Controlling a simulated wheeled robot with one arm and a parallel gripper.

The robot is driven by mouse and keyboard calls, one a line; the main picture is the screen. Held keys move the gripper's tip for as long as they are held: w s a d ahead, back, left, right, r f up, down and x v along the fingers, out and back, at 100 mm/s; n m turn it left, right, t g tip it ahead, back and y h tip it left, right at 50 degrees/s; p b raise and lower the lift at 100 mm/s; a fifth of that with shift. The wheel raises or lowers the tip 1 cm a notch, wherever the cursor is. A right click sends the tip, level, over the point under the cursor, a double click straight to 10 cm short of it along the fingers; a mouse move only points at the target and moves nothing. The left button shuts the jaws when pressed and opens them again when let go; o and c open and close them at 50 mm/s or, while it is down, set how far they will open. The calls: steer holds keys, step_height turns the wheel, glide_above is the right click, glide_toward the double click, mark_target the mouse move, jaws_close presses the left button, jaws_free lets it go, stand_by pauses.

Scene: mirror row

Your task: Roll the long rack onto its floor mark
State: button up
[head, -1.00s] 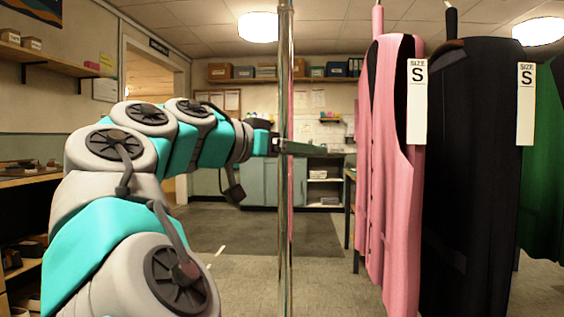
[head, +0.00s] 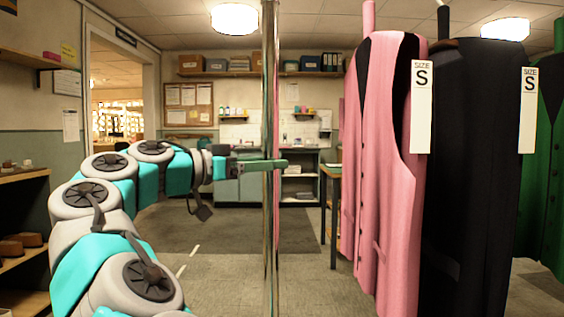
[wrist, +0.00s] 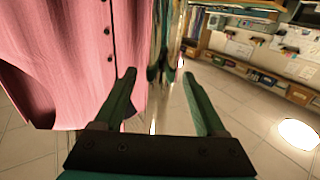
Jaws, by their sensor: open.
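The long rack shows as a chrome upright post (head: 270,225) with a pink vest (head: 385,170), a black garment (head: 465,180) and a green garment (head: 545,170) hanging to its right. My gripper (head: 282,163) reaches the post from the left at about mid-height. In the wrist view my gripper's (wrist: 158,76) two fingers are apart, with the post (wrist: 163,45) between them. I cannot tell whether either finger touches it. White tape strips (head: 188,258) lie on the floor left of the post; I cannot tell whether they belong to the floor mark. The rack's base is out of view.
A doorway (head: 120,90) opens at the left behind my arm. Shelves with shoes (head: 25,242) stand at the left edge. A table (head: 332,200) stands behind the pink vest. Cabinets (head: 240,190) line the back wall. A dark floor area (head: 220,230) lies clear before them.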

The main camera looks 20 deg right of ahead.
steer(key=d, duration=0.2)
steer(key=w+d, duration=0.1)
steer(key=d, duration=0.1)
steer(key=shift+d, duration=0.15)
jaws_close()
stand_by(0.5)
steer(key=shift+s, duration=0.1)
stand_by(0.7)
